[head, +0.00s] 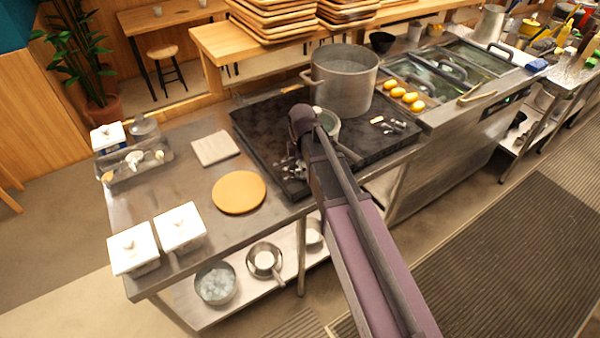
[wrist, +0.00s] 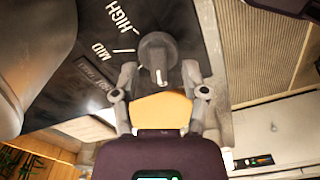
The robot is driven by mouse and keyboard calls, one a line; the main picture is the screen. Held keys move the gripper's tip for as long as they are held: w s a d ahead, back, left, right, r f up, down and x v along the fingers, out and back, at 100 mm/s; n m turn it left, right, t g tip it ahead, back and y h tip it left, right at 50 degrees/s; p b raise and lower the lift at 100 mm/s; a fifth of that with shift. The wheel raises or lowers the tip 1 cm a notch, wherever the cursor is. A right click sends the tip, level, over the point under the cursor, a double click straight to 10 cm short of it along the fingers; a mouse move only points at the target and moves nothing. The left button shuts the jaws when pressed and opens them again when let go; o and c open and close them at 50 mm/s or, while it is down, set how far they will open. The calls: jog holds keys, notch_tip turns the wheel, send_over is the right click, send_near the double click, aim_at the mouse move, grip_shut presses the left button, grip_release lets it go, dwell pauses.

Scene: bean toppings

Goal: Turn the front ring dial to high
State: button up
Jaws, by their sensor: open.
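A dark grey dial (wrist: 157,55) stands on the black stove panel in the wrist view. Its white mark faces down toward my gripper, away from the printed words HIGH and MID at upper left. My gripper (wrist: 159,76) is open, with one grey finger on each side of the dial's lower part. I cannot tell whether the fingers touch it. In the head view the black stove (head: 262,122) shows, with small controls at its left front and at its right. My arm covers part of the stove there, and I cannot make out my gripper clearly.
A large metal pot (head: 345,80) stands on the stove, and a smaller pot (head: 329,124) is partly behind my arm. A round wooden board (head: 239,192) and two white lidded containers (head: 180,228) lie on the steel counter to the left. Yellow items (head: 404,93) sit right of the stove.

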jog(key=shift+f+b, duration=0.3)
jog(key=shift+f, duration=0.2)
grip_shut()
jog(key=shift+a, duration=0.2)
jog(key=shift+s+d, duration=0.1)
